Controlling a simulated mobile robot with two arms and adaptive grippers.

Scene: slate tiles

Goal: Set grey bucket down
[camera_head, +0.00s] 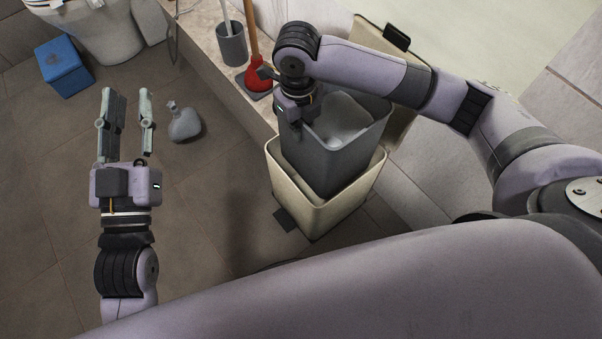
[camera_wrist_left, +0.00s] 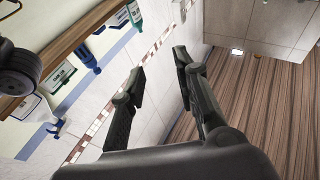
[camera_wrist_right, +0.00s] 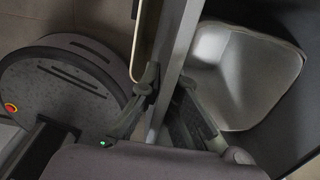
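The grey bucket (camera_head: 325,152) is a tapered square bin with a pale lumpy thing (camera_head: 345,118) inside. Its lower part is hidden by the front rim of the beige bin (camera_head: 318,215), so it sits in or just above that bin. My right gripper (camera_head: 296,118) is at the bucket's far left rim. In the right wrist view its fingers (camera_wrist_right: 163,100) straddle the grey wall (camera_wrist_right: 178,65), one on each side, and look closed on it. My left gripper (camera_head: 126,125) is open and empty over the floor at left, away from the bucket; it also shows in the left wrist view (camera_wrist_left: 160,85).
A red plunger (camera_head: 257,75) and a brush holder (camera_head: 232,45) stand on the ledge behind the bucket. A grey flask-like bottle (camera_head: 184,123) is on the floor by my left gripper. A blue box (camera_head: 64,68) is near the toilet (camera_head: 108,35). The dark tiled floor at left is mostly clear.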

